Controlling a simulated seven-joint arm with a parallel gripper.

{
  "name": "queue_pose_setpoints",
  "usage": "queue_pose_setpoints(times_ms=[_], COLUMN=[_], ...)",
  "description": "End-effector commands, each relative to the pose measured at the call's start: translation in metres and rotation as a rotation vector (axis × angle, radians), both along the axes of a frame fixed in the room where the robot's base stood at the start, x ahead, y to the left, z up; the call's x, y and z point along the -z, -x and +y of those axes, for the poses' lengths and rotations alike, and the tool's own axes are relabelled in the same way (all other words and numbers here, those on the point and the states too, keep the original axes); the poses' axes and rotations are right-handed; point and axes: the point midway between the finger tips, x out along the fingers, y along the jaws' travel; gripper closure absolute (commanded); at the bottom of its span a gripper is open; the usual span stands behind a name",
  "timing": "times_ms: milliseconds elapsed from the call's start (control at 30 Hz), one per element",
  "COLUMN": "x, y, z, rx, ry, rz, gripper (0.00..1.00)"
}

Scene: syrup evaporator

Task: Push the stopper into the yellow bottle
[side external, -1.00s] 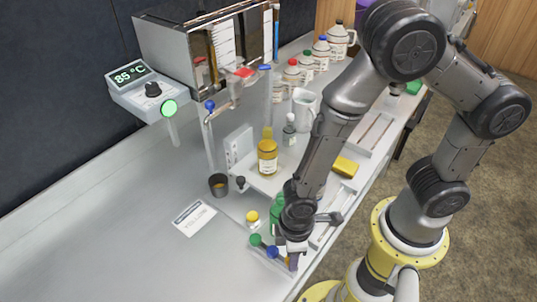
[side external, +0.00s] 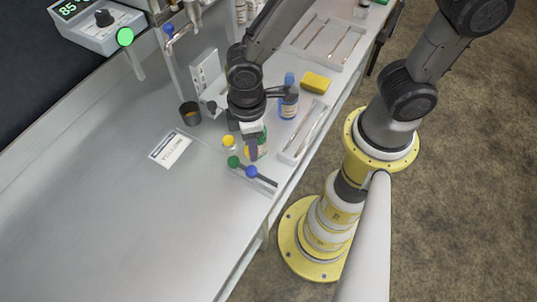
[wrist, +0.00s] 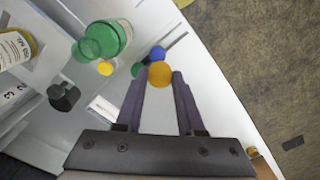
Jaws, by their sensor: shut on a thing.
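My gripper (wrist: 160,86) is shut on a round orange-yellow stopper (wrist: 160,75), held between its fingertips. In the side view, my gripper (side external: 253,150) points down above the front of the bench. The yellow bottle (wrist: 14,47), with a white label, is partly in view at the left edge of the wrist view, well apart from my fingers. In the side view I cannot see it; my arm covers that area. Another yellow stopper (side external: 229,143) sits on the bench left of my gripper; it also shows in the wrist view (wrist: 105,68).
A green bottle (wrist: 108,38) stands close by my gripper. Green (side external: 233,162) and blue (side external: 251,172) stoppers lie in front. A lettered card (side external: 170,148) lies left. The bench's left front is clear.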

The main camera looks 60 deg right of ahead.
Motion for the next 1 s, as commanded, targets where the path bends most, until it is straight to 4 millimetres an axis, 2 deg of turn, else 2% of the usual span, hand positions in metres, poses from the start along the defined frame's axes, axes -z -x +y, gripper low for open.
queue_pose_setpoints(times_ms=[33,167,267,500,633,800,1000], x=[-0.014,-0.049,-0.076,-0.134,-0.155,-0.163,-0.159], y=[-0.019,-0.061,-0.091,-0.146,-0.165,-0.173,-0.172], z=[-0.003,-0.021,-0.042,-0.109,-0.145,-0.178,-0.19], rx=[0.029,0.105,0.171,0.351,0.444,0.528,0.557], ry=[-0.006,-0.004,-0.004,-0.001,0.001,0.003,0.003], rz=[-0.009,-0.009,-0.01,-0.006,-0.005,-0.002,-0.001], gripper=[0.89,0.89,0.89,0.89,0.89,0.89,0.89])
